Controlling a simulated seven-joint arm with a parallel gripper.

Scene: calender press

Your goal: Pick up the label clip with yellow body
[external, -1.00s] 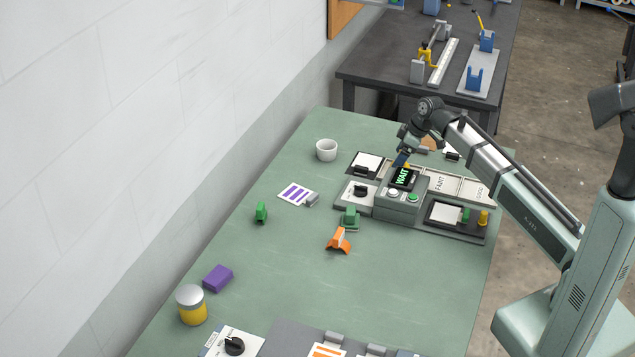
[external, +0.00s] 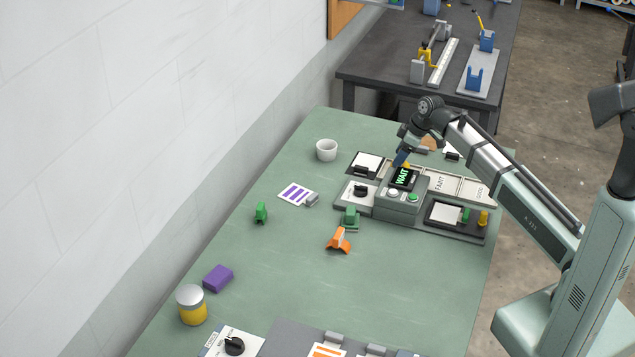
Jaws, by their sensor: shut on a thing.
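My gripper (external: 401,160) is at the far part of the green table, just behind the machine with the lit WAIT display.
The WAIT display (external: 402,177) stands close in front of my gripper. A white cup (external: 326,150) is to the left.

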